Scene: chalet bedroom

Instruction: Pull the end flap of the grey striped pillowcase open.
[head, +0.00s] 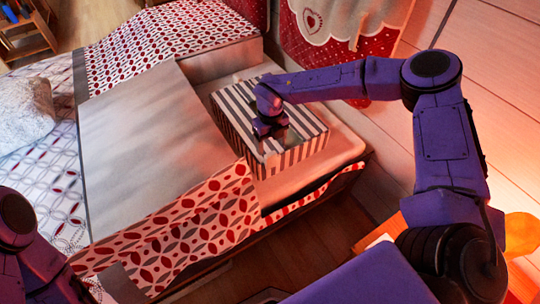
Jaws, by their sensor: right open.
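The grey striped pillowcase (236,115) lies on the bed's bare white part, right of the folded-back cover. It looks thick and box-like, with dark grey and white stripes on its top and near side. My right arm reaches in from the right, and my right gripper (271,128) is over the pillowcase's right half, pointing down at it. The gripper is open and its fingers are small and partly hidden by the wrist. I cannot tell whether they touch the cloth. The end flap cannot be made out clearly. Only part of my left arm shows at the lower left; its gripper is out of view.
A plain grey-white cover (150,140) and a red-and-white patterned cloth (190,215) lie left of the pillowcase. A pale fluffy cushion (27,110) is at the far left. A wooden wall (490,70) stands close on the right. Dark floor (315,235) shows below the bed edge.

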